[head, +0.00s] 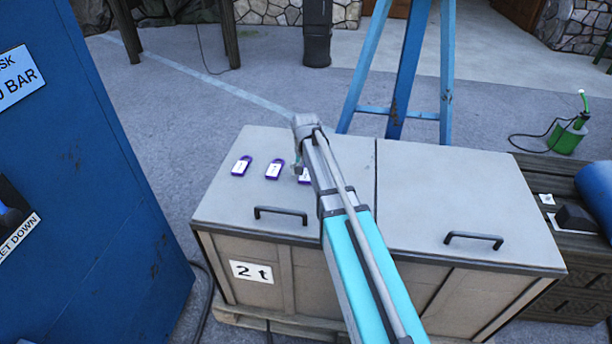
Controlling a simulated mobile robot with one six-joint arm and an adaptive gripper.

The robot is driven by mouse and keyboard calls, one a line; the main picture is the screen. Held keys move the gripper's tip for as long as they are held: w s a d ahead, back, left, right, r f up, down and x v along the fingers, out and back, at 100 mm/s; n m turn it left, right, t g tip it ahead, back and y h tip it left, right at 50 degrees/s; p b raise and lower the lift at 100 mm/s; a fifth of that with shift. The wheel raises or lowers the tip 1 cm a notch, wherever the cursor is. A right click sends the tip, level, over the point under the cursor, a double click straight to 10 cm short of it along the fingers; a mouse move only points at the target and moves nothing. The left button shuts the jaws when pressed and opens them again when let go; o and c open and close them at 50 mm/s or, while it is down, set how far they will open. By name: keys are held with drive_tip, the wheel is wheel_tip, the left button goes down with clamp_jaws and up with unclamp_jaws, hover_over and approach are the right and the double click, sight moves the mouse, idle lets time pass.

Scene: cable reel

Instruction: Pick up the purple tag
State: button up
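Three purple tags with white labels lie on the left lid of a grey chest. The left tag (241,166) and the middle tag (273,169) are in full view. The right tag (304,176) is partly hidden behind my arm. The marks on the labels are too small to read. My arm reaches up from the bottom over the chest. My gripper (298,167) seems to be at the arm's far end, just beside the right tag and mostly hidden. I cannot tell whether it is open or touching the tag.
The chest's right lid (450,190) is bare. Dark handles (281,213) and (474,238) rise at the lids' front edges. A blue panel (80,170) stands close on the left. A blue stand (405,75) is behind the chest. A green can (568,135) is at right.

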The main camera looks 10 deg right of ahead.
drive_tip(key=c, duration=1)
drive_tip(key=shift+r, duration=0.2)
wheel_tip(320, 180, up, 2)
drive_tip(key=p, duration=0.2)
drive_tip(key=shift+r+p, duration=0.1)
drive_tip(key=shift+p, duration=0.2)
drive_tip(key=s+r+p, duration=1)
drive_tip(key=s, duration=0.4)
drive_tip(key=shift+r, duration=0.2)
drive_tip(key=shift+a, duration=0.1)
